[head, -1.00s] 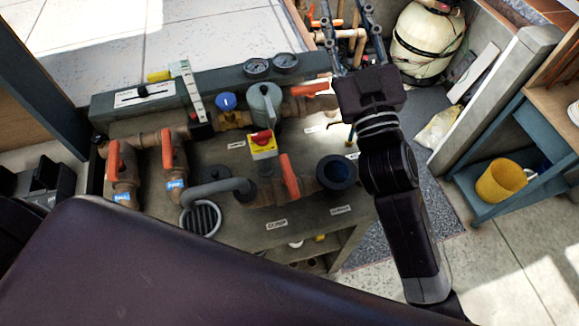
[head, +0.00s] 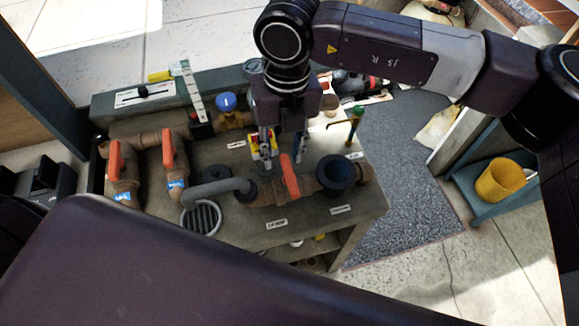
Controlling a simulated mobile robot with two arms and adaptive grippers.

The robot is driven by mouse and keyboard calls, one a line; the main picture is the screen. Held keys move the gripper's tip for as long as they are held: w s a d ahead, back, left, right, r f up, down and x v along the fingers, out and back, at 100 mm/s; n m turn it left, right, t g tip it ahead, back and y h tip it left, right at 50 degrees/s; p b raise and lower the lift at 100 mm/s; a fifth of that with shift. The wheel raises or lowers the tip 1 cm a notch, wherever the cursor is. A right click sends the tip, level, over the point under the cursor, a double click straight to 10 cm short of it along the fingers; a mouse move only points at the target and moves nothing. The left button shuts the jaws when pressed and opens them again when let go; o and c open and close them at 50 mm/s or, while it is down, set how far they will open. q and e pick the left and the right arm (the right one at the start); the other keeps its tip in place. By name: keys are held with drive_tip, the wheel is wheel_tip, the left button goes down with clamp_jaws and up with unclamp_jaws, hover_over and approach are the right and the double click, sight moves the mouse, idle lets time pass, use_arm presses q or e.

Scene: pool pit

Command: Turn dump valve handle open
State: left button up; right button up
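Several valves with orange lever handles sit on brown pipework on a grey bench. One orange handle (head: 289,176) stands on the front pipe, between the grey curved hose and the dark round cup. Two more orange handles, one far left (head: 115,160) and one beside it (head: 168,148), stand above blue tags. I cannot read which label marks the dump valve. My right gripper (head: 282,158) points down with its fingers apart, close above and behind the front handle. Contact with it cannot be made out. My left gripper is out of view.
A yellow box with a red knob (head: 262,150) is partly hidden behind my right gripper. A blue-capped valve (head: 226,103) and a round drain grate (head: 202,218) are nearby. A yellow bucket (head: 500,180) stands on a blue shelf at right. The grey mat (head: 410,180) is clear.

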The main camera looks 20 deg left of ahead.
sight(289, 173)
drive_tip(key=shift+w+d, duration=0.5)
drive_tip(key=shift+f+p, duration=0.4)
wheel_tip(289, 173, down, 6)
drive_tip(key=p, duration=0.2)
drive_tip(key=shift+p, duration=0.35)
drive_tip(key=shift+f, duration=0.4)
clamp_jaws()
